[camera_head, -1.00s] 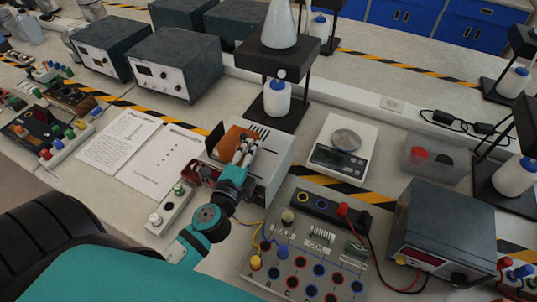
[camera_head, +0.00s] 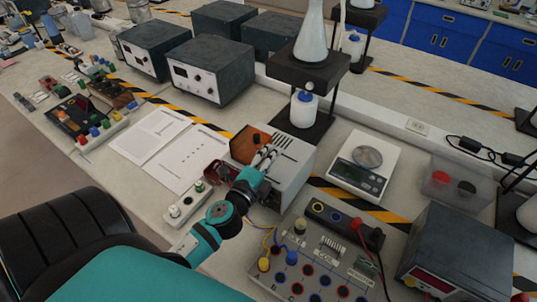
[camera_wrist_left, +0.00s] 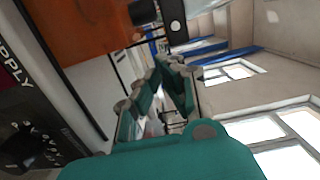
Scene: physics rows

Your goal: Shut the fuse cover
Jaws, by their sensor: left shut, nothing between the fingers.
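My left gripper (camera_head: 268,152) is shut and empty, over the unit's top just right of the cover. Its fingers also show in the left wrist view (camera_wrist_left: 165,70). Contact with the cover is unclear. My right gripper is out of view.
A flask stand (camera_head: 300,120) rises behind the unit and a balance (camera_head: 362,168) stands to its right. A wired socket panel (camera_head: 318,262) is in front at right. A small switch strip (camera_head: 187,205) and papers (camera_head: 185,160) lie to the left.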

